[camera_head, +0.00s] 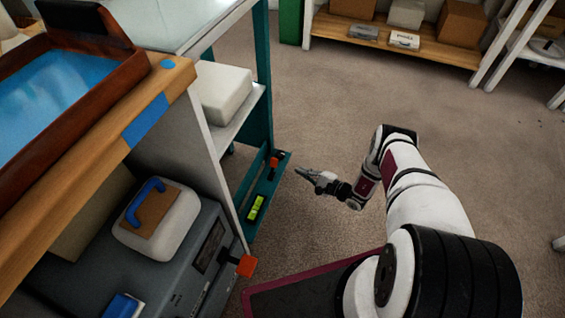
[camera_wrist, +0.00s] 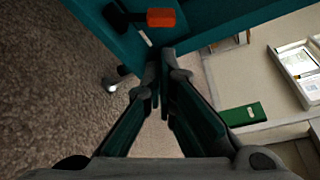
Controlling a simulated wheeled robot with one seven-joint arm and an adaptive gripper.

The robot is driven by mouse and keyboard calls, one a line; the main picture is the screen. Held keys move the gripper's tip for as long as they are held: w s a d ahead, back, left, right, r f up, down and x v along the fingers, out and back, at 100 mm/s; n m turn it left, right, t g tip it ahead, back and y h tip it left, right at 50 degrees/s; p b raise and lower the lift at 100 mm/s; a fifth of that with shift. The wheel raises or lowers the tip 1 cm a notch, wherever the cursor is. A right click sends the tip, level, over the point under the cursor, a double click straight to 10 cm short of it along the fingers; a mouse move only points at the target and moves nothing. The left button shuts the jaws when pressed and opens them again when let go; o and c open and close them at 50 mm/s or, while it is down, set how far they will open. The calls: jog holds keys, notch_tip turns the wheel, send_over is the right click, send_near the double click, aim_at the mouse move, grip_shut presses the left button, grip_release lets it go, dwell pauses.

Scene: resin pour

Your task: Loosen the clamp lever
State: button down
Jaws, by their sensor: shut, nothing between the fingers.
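An orange-ended clamp lever (camera_head: 274,161) sits on the teal frame (camera_head: 266,187) of the table at the left. In the wrist view the lever (camera_wrist: 161,17) has a black arm and an orange grip, at the top edge. A second orange knob (camera_head: 245,266) stands lower, beside the grey case. My gripper (camera_head: 300,172) is shut and empty, just right of the teal frame in the head view. In the wrist view its fingertips (camera_wrist: 160,84) meet below the orange grip, with a gap showing between them and the grip. I cannot tell how tight the lever is.
A yellow-green spirit level (camera_head: 256,208) lies on the teal frame. A grey case (camera_head: 190,262) and a white box with a blue handle (camera_head: 155,220) stand at the left. A wooden tray of blue resin (camera_head: 138,58) is above. Open carpet (camera_head: 330,110) lies beyond my gripper.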

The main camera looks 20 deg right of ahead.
aim_at(273, 167)
jog(key=shift+w, duration=0.1)
jog(key=b+x, duration=0.4)
jog(key=x, duration=0.5)
jog(key=shift+w+a, duration=0.3)
jog(key=shift+s+r, duration=0.1)
jog(key=shift+r, duration=0.05)
